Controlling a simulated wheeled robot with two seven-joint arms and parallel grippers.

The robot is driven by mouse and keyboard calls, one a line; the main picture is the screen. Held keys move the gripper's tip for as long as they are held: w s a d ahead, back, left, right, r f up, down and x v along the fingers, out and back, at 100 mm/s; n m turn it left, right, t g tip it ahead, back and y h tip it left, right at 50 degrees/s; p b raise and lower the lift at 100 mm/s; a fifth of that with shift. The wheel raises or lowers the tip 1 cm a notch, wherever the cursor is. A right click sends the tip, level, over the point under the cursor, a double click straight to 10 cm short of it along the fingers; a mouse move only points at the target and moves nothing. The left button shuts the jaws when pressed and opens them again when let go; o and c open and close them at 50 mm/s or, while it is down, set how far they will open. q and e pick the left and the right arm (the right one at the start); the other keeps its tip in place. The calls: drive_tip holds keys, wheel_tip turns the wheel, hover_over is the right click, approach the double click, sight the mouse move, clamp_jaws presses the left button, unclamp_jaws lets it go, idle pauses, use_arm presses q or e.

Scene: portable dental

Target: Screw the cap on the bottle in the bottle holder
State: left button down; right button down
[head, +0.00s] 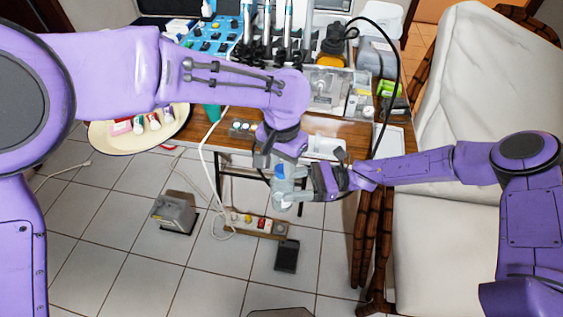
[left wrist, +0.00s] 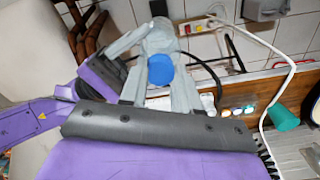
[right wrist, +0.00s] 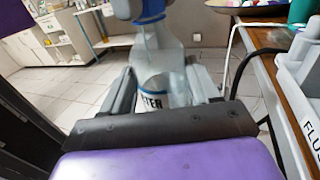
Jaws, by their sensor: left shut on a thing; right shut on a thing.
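A clear bottle (right wrist: 165,62) with a lettered label stands roughly upright in my right gripper (right wrist: 168,92), which is shut on its body. The bottle also shows in the head view (head: 283,190), held in the air in front of the table. My left gripper (head: 280,165) is above it, pointing down and shut on the blue cap (left wrist: 160,70). In the right wrist view the cap (right wrist: 149,18) sits directly over the bottle's neck. I cannot tell whether the threads are engaged. I cannot make out the bottle holder.
The wooden table (head: 235,150) with dental equipment is behind the grippers. A round tray (head: 100,135) with small items is at the left, and a white chair (head: 440,240) is at the right. A black cable (head: 398,80) loops near my right arm.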

use_arm(q)
drive_tip(key=c, duration=0.7)
unclamp_jaws()
drive_tip(key=shift+c, duration=0.2)
drive_tip(key=shift+r, duration=0.15)
wheel_tip(320, 180, up, 12)
drive_tip(key=shift+a+f, duration=0.1)
drive_tip(key=shift+f, duration=0.1)
